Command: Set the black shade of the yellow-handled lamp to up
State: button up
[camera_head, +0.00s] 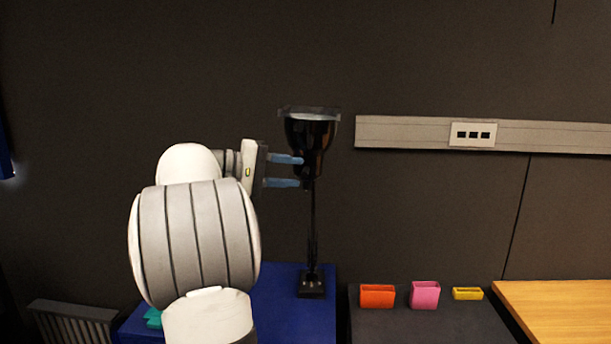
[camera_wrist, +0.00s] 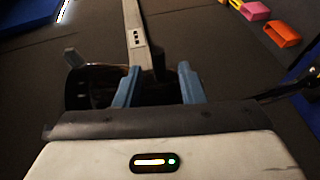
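The lamp's black shade (camera_head: 309,132) stands at the top of a thin dark stem (camera_head: 313,220). Its wide rim is at the top and its narrow end below, so its mouth appears to face up. The black base (camera_head: 312,285) rests on a blue surface. My gripper (camera_head: 300,172) has its blue fingers apart, level with the shade's narrow lower end, with the fingertips overlapping its left side. In the wrist view, the dark shade (camera_wrist: 88,88) lies behind and left of my open gripper (camera_wrist: 160,68); contact cannot be told. No yellow handle is visible.
The lamp stands on a blue table (camera_head: 290,325). To its right, a dark table (camera_head: 430,325) holds an orange bin (camera_head: 377,296), a pink bin (camera_head: 424,295) and a yellow bin (camera_head: 467,294). A grey wall rail (camera_head: 400,132) with a socket plate (camera_head: 473,134) runs behind.

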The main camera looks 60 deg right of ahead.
jog(key=shift+v, duration=1.1)
jog(key=shift+c, duration=0.3)
